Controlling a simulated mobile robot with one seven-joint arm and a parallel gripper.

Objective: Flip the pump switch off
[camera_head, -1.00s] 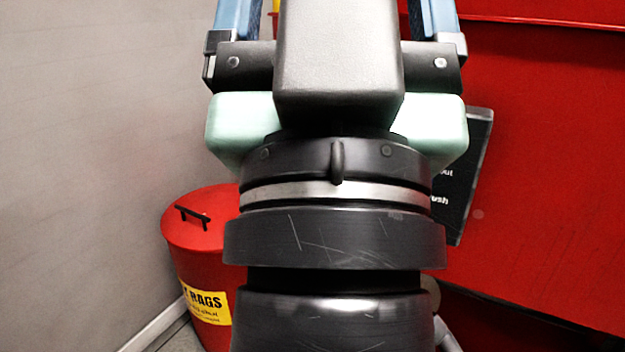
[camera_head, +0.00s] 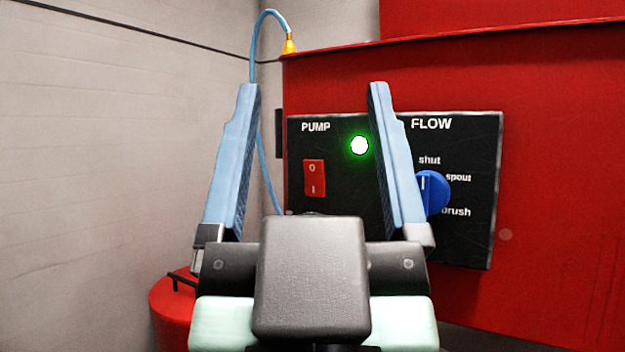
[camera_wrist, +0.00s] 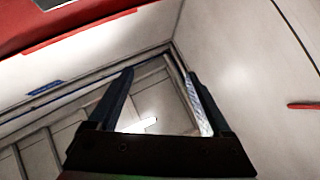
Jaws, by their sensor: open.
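The pump switch (camera_head: 314,179) is a red rocker marked O above and I below, under the word PUMP on a black panel (camera_head: 465,240). I cannot tell which end is pressed in. A green lamp (camera_head: 359,145) glows to its upper right. My gripper (camera_head: 313,87) is open and empty, its two blue fingers pointing up. In the head view the switch shows between the fingers; neither finger appears to touch it. In the wrist view my gripper (camera_wrist: 159,73) points at a room corner, and the switch is not seen.
A blue flow knob (camera_head: 434,193) sits right of the right finger, its white mark pointing up near "shut". The panel is on a red tank (camera_head: 560,180). A blue hose (camera_head: 263,150) hangs at its left edge from a yellow fitting (camera_head: 289,45). A red bin (camera_head: 172,310) stands lower left.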

